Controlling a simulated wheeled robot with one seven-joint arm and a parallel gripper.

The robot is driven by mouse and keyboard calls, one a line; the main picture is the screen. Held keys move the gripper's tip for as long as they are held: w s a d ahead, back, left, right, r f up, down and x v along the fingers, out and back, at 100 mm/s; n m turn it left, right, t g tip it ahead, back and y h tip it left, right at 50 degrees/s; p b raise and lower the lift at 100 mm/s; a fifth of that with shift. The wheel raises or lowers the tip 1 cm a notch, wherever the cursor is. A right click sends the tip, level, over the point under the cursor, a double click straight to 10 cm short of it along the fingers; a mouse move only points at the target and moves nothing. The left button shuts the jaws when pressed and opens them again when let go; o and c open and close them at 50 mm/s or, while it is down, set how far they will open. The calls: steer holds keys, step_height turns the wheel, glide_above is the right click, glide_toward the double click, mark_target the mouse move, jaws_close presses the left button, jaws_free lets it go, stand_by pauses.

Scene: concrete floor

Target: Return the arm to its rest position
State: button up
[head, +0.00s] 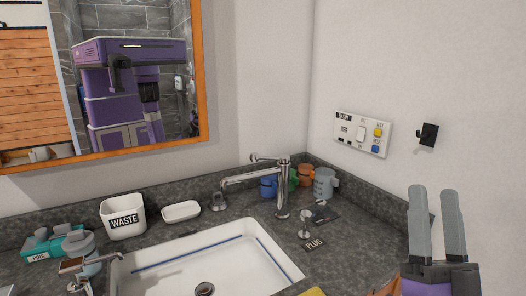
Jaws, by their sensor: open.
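My gripper (436,222) is at the lower right of the head view. Its two grey fingers point up and stand apart, with nothing between them. It appears in front of the right end of the dark stone counter (355,232) and the white wall. The rest of my arm is mostly out of view below. A purple robot body with a dark arm part shows in the framed mirror (203,75) at the upper left.
A white sink (270,250) with a chrome faucet (283,190) is at the centre. A waste cup (122,217), a soap dish (181,211) and several mugs (325,183) stand behind it. A switch panel (362,133) and a black hook (427,134) are on the wall.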

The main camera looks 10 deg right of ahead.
steer(key=s+a+f+n+g+y, duration=0.3)
steer(key=s+a+f+n+y, duration=0.15)
steer(key=f, duration=0.45)
steer(key=s+a+f+n+g+y, duration=0.2)
steer(key=s+a+f+n+y, duration=0.3)
steer(key=f, duration=0.4)
steer(key=s+a+f+g, duration=0.1)
steer(key=s+f+g, duration=0.2)
steer(key=s, duration=0.6)
steer(key=s+a+f+g, duration=0.2)
steer(key=s+f+g, duration=0.2)
steer(key=s+f, duration=0.4)
steer(key=shift+s+a+f+p, duration=0.2)
steer(key=shift+s+f+p, duration=0.1)
steer(key=shift+s+p, duration=0.25)
steer(key=shift+s+a+m+h, duration=0.1)
steer(key=shift+m+h, duration=0.15)
